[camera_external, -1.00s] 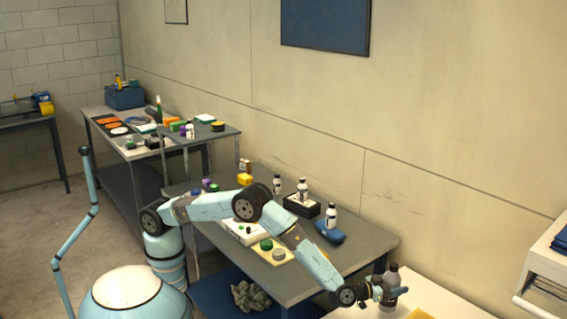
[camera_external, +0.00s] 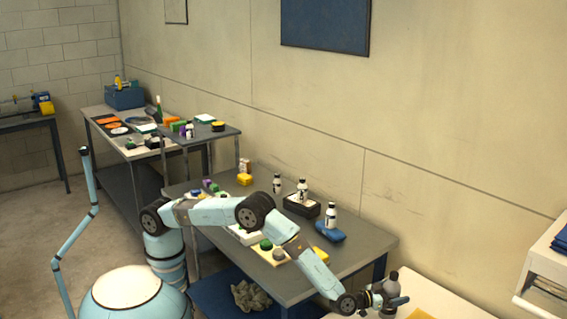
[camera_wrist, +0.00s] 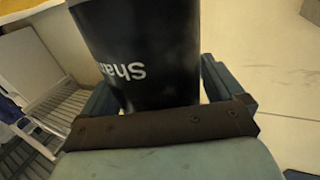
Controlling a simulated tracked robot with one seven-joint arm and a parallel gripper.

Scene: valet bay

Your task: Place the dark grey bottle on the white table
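The dark grey bottle (camera_external: 391,284) is upright at the lower right of the external view, at the white table. In the wrist view the bottle (camera_wrist: 150,45) fills the top middle, with white lettering starting "Sha". My gripper (camera_external: 376,296) is around it, one finger on each side, and appears shut on it. The white table (camera_external: 440,291) lies under and beside the bottle, partly cut off by the frame. Whether the bottle's base touches the table is hidden by my gripper and the frame edge.
A yellow item (camera_external: 420,314) lies on the white table near the bottle. A white shelf unit (camera_external: 545,262) stands at the right. The wall is close behind.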

